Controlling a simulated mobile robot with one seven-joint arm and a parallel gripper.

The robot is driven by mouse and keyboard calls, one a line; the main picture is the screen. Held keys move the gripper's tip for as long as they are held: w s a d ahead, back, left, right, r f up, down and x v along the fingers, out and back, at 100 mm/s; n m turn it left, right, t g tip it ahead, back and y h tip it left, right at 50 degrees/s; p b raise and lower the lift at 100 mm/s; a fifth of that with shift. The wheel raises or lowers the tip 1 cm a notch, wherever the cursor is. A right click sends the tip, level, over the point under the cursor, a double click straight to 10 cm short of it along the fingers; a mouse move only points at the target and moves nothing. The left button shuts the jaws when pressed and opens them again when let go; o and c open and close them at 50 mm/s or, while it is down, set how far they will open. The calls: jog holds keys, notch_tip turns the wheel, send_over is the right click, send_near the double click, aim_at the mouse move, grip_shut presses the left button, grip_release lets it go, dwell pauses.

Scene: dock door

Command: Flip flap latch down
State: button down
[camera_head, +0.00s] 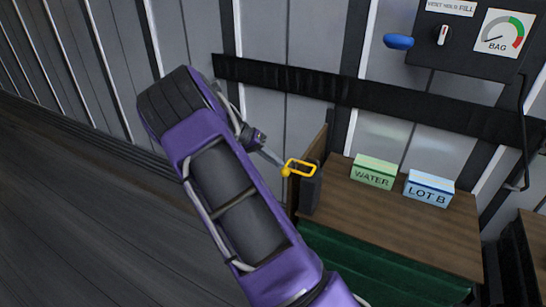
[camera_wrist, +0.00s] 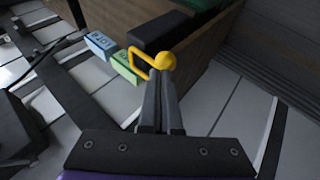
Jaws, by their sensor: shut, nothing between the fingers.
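The flap latch is a yellow bent loop (camera_head: 300,162) with a round yellow knob (camera_head: 285,172) at its near end. It sits at a dark block (camera_head: 311,190) on the left edge of the wooden-topped box. My gripper (camera_head: 277,160) is shut and empty, its tips just left of the latch. In the wrist view the closed fingers (camera_wrist: 160,78) end right at the yellow knob (camera_wrist: 165,61), overlapping its lower edge in the picture. The loop (camera_wrist: 139,63) extends left of the knob. I cannot tell whether the fingers touch the knob.
A green WATER box (camera_head: 373,172) and a blue LOT B box (camera_head: 428,188) stand on the wooden top (camera_head: 400,222). A control panel (camera_head: 470,45) with a gauge and blue knob (camera_head: 398,41) hangs at upper right. Open floor (camera_head: 70,220) lies left.

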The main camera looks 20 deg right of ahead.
jog(key=shift+w+a+f+b, duration=0.1)
jog(key=shift+w+f+b, duration=0.1)
jog(key=shift+f, duration=0.3)
jog(key=shift+w+a+f+b, duration=0.1)
jog(key=shift+f+b, duration=0.1)
jog(key=shift+f, duration=0.25)
jog(key=shift+s, duration=0.1)
